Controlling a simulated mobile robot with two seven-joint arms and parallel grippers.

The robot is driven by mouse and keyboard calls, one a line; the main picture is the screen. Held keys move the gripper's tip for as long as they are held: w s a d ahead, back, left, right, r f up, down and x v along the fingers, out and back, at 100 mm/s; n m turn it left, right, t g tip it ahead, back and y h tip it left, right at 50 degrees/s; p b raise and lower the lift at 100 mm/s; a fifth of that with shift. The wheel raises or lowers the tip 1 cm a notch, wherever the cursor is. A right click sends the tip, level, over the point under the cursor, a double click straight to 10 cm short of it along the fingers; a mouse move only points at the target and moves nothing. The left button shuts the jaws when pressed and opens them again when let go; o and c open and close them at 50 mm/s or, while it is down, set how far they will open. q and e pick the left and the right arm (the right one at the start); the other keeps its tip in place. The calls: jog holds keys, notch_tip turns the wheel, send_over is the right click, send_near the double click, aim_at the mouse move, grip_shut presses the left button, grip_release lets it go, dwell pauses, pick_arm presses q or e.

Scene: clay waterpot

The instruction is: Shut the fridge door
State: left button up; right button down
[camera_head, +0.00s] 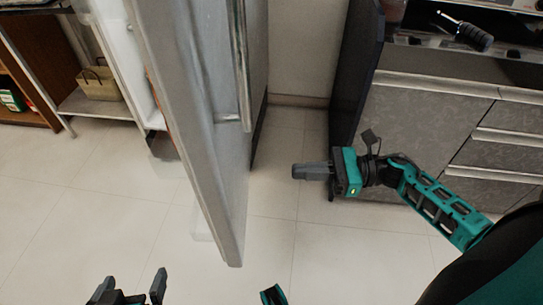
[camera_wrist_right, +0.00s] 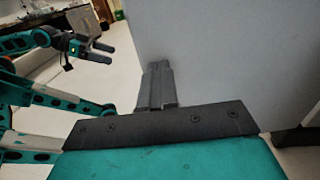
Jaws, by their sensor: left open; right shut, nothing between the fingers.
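The fridge door (camera_head: 190,110) stands open as a tall grey panel, seen nearly edge-on in the head view. A long vertical handle (camera_head: 241,65) is on its right side, and the white inner side shows at left. My right gripper (camera_head: 296,171) is shut and empty, to the right of the door, pointing left toward it. In the right wrist view, its fingers (camera_wrist_right: 157,85) point at the grey door face (camera_wrist_right: 225,60); I cannot tell whether they touch it. My left gripper (camera_head: 130,290) is open and empty at the bottom, left of the door's lower edge.
Grey drawer cabinets (camera_head: 420,125) and a dark panel (camera_head: 352,75) stand at right, close to my right arm. A shelf rack with a woven basket (camera_head: 99,84) is at upper left. The tiled floor (camera_head: 60,220) is clear at left.

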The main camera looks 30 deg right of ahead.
aim_at(228, 171)
jog(key=x, duration=1.3)
jog(key=shift+w, duration=0.1)
